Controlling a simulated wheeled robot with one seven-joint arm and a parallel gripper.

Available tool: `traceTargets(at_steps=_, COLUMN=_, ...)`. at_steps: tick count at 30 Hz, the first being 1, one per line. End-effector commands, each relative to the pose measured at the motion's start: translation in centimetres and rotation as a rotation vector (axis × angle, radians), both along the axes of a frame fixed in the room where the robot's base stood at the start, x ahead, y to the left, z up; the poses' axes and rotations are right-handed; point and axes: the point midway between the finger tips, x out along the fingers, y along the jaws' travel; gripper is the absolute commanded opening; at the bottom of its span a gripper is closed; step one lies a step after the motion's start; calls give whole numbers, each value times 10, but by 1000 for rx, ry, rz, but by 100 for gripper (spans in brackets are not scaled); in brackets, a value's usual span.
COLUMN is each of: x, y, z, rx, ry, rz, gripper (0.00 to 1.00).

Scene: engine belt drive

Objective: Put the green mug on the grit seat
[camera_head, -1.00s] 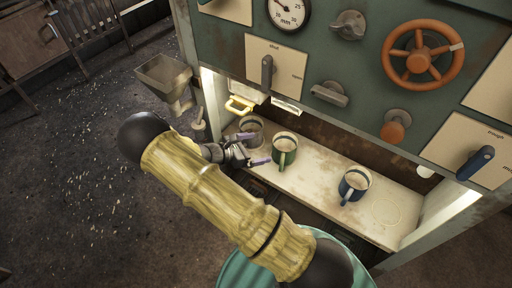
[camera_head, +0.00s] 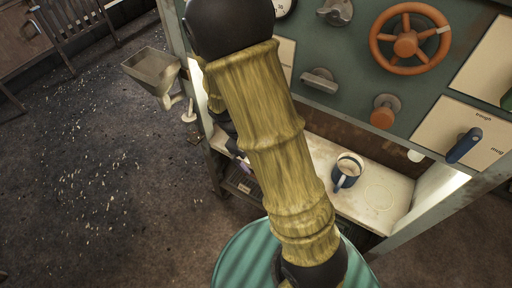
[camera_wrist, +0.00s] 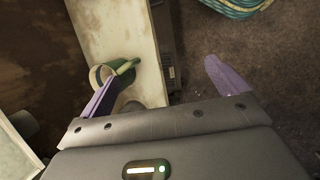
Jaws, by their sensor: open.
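The green mug (camera_wrist: 98,74) shows in the wrist view on the pale shelf (camera_wrist: 108,28), with its green handle (camera_wrist: 127,66) toward the gap between my fingers. My gripper (camera_wrist: 166,68) is open, with two purple fingers wide apart. The left finger overlaps the mug in the picture; I cannot tell whether they touch. The right finger is over the floor past the shelf edge. In the head view my arm hides the green mug and most of my gripper. A faint ring mark (camera_head: 381,196) lies on the shelf's right part; no readable label marks the grit seat.
A blue mug (camera_head: 347,171) stands on the shelf left of the ring mark. The green panel with an orange wheel (camera_head: 406,43) and a blue lever (camera_head: 464,146) rises behind the shelf. A metal hopper (camera_head: 151,72) juts out at the left. A grey rounded thing (camera_wrist: 23,123) is at lower left.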

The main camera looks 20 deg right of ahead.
Motion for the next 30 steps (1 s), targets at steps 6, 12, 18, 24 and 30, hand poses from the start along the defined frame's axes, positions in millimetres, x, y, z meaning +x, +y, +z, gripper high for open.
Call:
traceTargets(at_steps=6, x=-26, y=10, z=45, rx=190, ry=-193, rz=-282, gripper=100)
traceTargets(at_steps=12, x=-48, y=16, z=80, rx=320, ry=-361, rz=-514, gripper=100)
traceTargets(at_steps=18, x=-58, y=18, z=94, rx=370, ry=-435, rz=-614, gripper=100)
traceTargets(at_steps=24, x=-58, y=18, z=94, rx=370, ry=-435, rz=-616, gripper=100)
traceTargets(at_steps=30, x=-58, y=18, z=94, rx=370, ry=-435, rz=-614, gripper=65)
